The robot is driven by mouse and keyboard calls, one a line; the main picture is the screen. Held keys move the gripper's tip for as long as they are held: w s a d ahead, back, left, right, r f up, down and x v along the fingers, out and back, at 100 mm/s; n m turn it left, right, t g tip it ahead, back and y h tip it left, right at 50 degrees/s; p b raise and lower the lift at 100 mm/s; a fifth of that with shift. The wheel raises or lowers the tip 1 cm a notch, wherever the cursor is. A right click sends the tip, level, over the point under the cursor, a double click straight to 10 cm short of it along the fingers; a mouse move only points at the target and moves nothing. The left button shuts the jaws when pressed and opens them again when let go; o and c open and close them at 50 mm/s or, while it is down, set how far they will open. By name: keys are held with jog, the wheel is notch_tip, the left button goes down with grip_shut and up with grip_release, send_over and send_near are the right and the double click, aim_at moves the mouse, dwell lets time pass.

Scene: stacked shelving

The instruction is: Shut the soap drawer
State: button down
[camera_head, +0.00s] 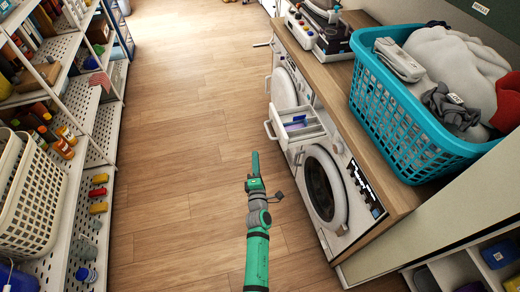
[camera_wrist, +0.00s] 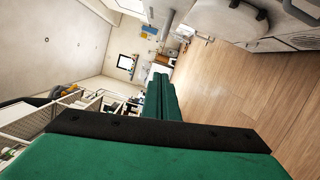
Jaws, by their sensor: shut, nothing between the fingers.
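The soap drawer (camera_head: 299,122) is pulled out from the upper front of the nearer white washing machine (camera_head: 330,180) in the head view. It is white with a compartment holding something blue-purple, and it has a handle (camera_head: 270,130) at its front. My green gripper (camera_head: 255,160) is shut and empty, pointing forward over the floor. It is to the left of the nearer machine's round door and a little short of the drawer, apart from both. The wrist view shows the closed green fingers (camera_wrist: 162,98) from behind. I cannot make out the drawer there.
A second machine (camera_head: 285,85) stands farther along under the wooden counter (camera_head: 335,80). A turquoise laundry basket (camera_head: 410,125) with clothes sits on the counter. White shelves (camera_head: 100,130) line the left. The wooden floor (camera_head: 190,130) between is clear.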

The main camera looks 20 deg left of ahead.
jog(key=w+r, duration=0.1)
jog(key=w, duration=1)
dwell(0.5)
dwell(0.4)
